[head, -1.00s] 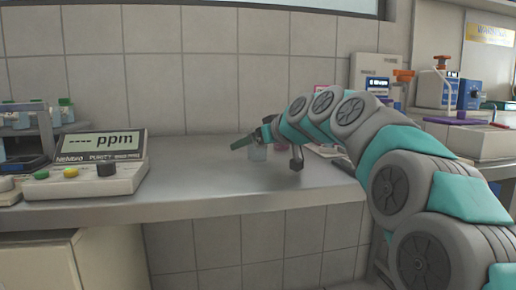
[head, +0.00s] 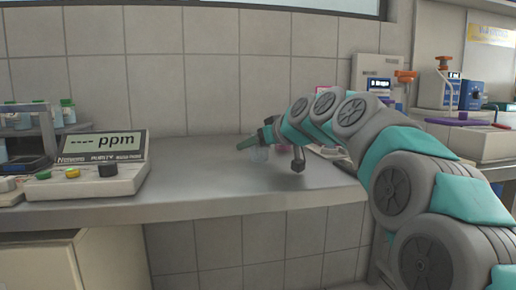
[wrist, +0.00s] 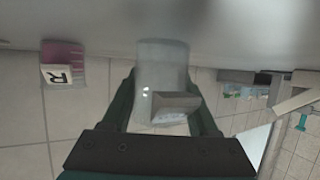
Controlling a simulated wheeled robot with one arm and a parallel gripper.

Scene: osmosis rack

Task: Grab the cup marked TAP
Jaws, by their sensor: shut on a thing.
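A clear, pale cup (wrist: 165,65) stands between the two fingers of my gripper (wrist: 163,80) in the wrist view. The fingers are shut on its sides, and a pale block-shaped part shows on its near face. No TAP marking is readable on it from here. In the head view the cup (head: 260,153) is small and faint at the end of my arm, at or just above the bench. My gripper (head: 250,147) is seen from the side there, and its far finger is hidden.
A pink cup with an R label (wrist: 62,65) stands to the left in the wrist view. A ppm meter (head: 95,165) and a rack of bottles (head: 35,120) are on the left of the grey bench (head: 200,190). The bench between meter and gripper is clear.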

